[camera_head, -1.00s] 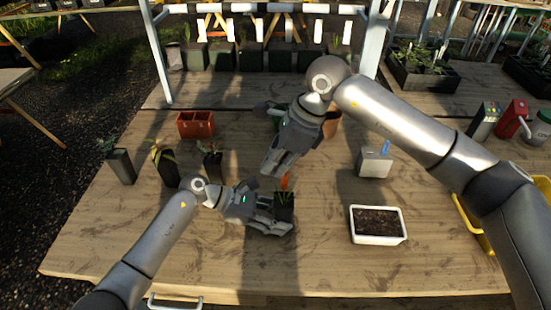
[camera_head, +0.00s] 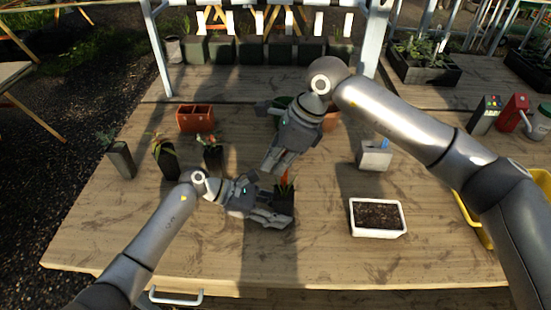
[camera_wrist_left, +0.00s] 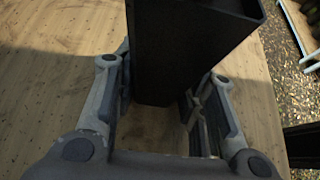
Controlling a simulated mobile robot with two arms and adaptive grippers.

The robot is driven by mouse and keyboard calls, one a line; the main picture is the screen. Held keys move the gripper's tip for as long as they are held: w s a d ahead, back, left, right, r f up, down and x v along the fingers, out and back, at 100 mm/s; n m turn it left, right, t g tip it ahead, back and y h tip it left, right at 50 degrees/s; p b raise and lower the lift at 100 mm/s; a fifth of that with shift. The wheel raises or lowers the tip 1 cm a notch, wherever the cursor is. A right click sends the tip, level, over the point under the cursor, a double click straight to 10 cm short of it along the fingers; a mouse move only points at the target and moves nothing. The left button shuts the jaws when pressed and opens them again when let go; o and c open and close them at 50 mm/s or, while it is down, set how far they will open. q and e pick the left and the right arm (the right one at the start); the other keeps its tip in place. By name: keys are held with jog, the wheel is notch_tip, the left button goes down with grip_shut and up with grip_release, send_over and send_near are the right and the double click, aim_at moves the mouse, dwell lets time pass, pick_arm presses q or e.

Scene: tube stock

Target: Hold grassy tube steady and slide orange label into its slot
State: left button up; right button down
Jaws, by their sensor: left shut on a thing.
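The dark square tube (camera_head: 285,203) stands upright near the middle of the table, with thin grassy leaves at its top. My left gripper (camera_head: 278,208) is shut on it from the left, low on its walls. The left wrist view shows the tube (camera_wrist_left: 185,50) as a tall black body between the fingers (camera_wrist_left: 165,105). The orange label (camera_head: 284,177) stands upright at the tube's top, its lower end among the leaves. My right gripper (camera_head: 270,168) points down just above and left of the label. I cannot tell whether its fingers touch or grip it.
Three potted tubes, one of them here (camera_head: 165,160), stand to the left. A terracotta caddy (camera_head: 195,118) is behind them. A white soil tray (camera_head: 378,233) and a grey box with a blue piece (camera_head: 375,158) are to the right. The front of the table is clear.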

aim_at(275, 187)
jog(key=shift+f, duration=2.25)
jog(key=shift+f, duration=0.25)
jog(key=c, duration=2.2)
grip_release()
jog(key=o, duration=0.6)
jog(key=shift+o, duration=0.2)
jog(key=v, duration=1.2)
